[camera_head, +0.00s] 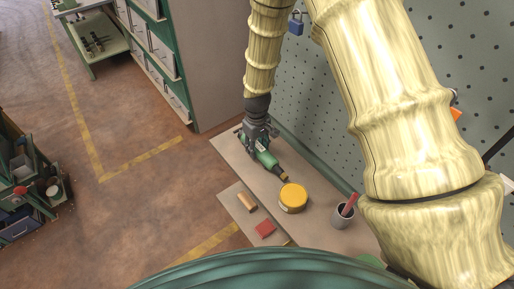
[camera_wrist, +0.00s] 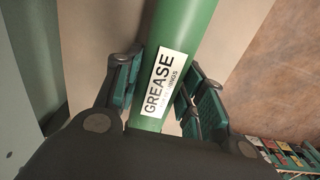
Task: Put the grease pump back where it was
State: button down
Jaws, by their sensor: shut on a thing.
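The grease pump is a green cylinder with a white label reading "GREASE" and a dark and yellow nozzle end. In the head view the grease pump (camera_head: 267,160) lies tilted at the left part of the grey bench, its yellow tip pointing toward the yellow tin. My gripper (camera_head: 258,138) is over its far end. In the wrist view the grease pump (camera_wrist: 180,45) runs between the two finger pads of my gripper (camera_wrist: 163,95), which is shut on it. I cannot tell whether the pump touches the bench.
On the bench (camera_head: 232,152) stand a yellow tin (camera_head: 293,198) and a grey cup (camera_head: 341,217) holding a red-handled thing. A lower shelf holds a wooden block (camera_head: 246,202) and a red block (camera_head: 265,229). A pegboard (camera_head: 310,100) rises behind, with a blue padlock (camera_head: 296,24).

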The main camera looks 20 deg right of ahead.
aim_at(257, 144)
jog(key=shift+w+f+p, duration=0.15)
jog(key=shift+w+f, duration=0.05)
jog(key=shift+f, duration=0.3)
jog(key=shift+w+f+p, duration=0.15)
jog(key=shift+f, duration=0.35)
jog(key=shift+s, duration=0.25)
jog(key=c, duration=0.9)
grip_release()
jog(key=shift+w+f, duration=0.1)
jog(key=shift+w, duration=0.05)
jog(key=shift+r, duration=0.25)
jog(key=shift+r+b, duration=2.95)
jog(key=shift+r, duration=2.9)
